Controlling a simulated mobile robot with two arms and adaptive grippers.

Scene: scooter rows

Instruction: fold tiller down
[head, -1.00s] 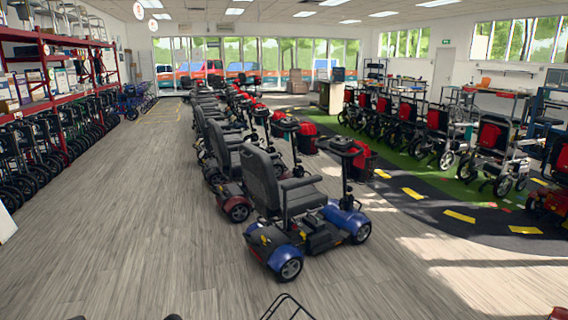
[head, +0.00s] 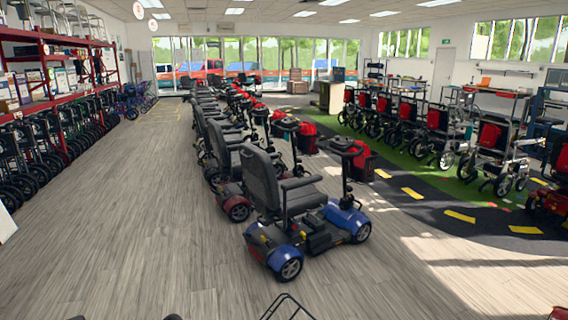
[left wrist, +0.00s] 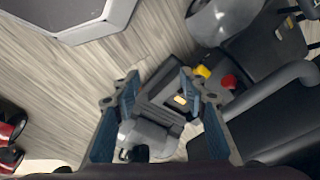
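The nearest scooter (head: 300,235) has blue fenders and a dark grey seat, and faces right in the head view. Its black tiller (head: 347,185) stands upright in front of the seat, with the handlebar head (head: 341,147) at the top. My left gripper (left wrist: 159,82) shows in the left wrist view with its two blue-padded fingers apart. Grey and black parts show beyond and between the fingers; I cannot tell whether they touch. A yellow part (left wrist: 202,71) and a red knob (left wrist: 229,82) lie right of the fingers. The tiller is not clearly seen there. My right gripper is not in view.
More scooters (head: 222,135) stand in a row behind the nearest one. Rollators (head: 35,150) line the red shelving (head: 50,75) at left. Wheelchairs (head: 490,150) stand at right beyond a dark track with yellow marks (head: 460,216). The wooden floor (head: 120,240) at left is clear.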

